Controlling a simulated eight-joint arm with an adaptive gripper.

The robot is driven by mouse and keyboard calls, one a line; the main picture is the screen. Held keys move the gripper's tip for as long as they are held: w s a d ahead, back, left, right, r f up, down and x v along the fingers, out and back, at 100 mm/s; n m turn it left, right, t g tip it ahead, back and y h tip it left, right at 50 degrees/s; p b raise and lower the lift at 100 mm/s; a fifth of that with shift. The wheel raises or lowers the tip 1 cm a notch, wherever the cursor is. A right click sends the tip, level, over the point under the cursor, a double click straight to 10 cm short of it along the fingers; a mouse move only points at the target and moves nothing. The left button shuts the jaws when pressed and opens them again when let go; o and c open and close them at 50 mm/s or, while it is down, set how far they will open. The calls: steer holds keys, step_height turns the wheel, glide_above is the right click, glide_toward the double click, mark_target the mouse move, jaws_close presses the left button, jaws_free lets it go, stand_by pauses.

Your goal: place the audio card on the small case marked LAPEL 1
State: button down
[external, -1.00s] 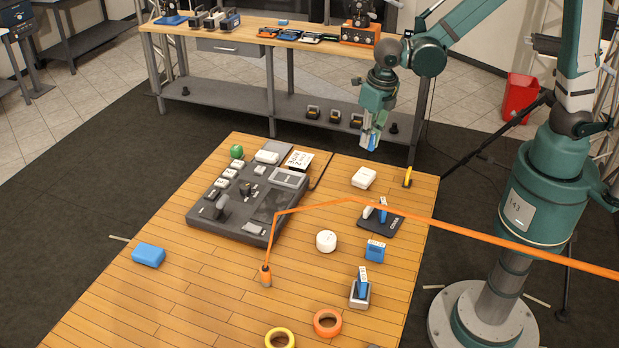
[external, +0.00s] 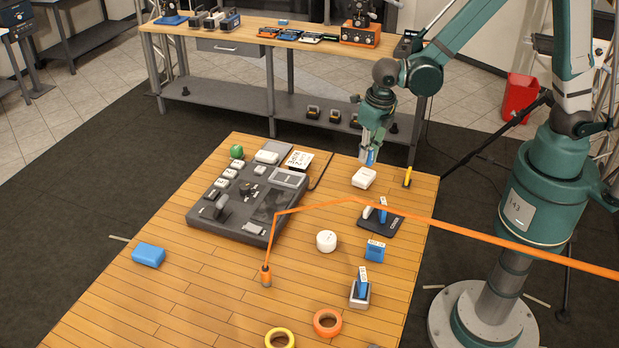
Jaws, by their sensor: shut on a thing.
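My gripper (external: 368,157) is shut on a small blue card (external: 371,158), taken to be the audio card. It holds the card upright, just above a small white case (external: 364,178) near the far right of the wooden table. A small gap seems to separate the card from the case, but contact is hard to judge from this angle. The fingers hide part of the card. No marking can be read on the white case, so I cannot tell whether it is LAPEL 1.
A grey mixer (external: 262,205) fills the far left of the table. A dark stand (external: 397,222), a white round puck (external: 326,241) and a blue labelled block (external: 375,251) lie nearer. An orange cable (external: 450,232) crosses the right side.

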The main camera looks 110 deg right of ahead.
mark_target(372, 149)
steer(key=shift+f, duration=2.1)
steer(key=shift+f, duration=0.2)
steer(key=c, duration=2.5)
jaws_free()
steer(key=shift+r, duration=0.1)
steer(key=shift+s+a+r, duration=0.1)
steer(key=shift+a+r, duration=0.2)
steer(key=shift+r, duration=1.7)
steer(key=shift+s+a+r, duration=0.15)
steer(key=shift+a+r, duration=0.1)
steer(key=shift+r, duration=1.8)
steer(key=shift+s+a+r, duration=0.1)
steer(key=shift+a+r, duration=0.2)
steer(key=shift+r, duration=1.7)
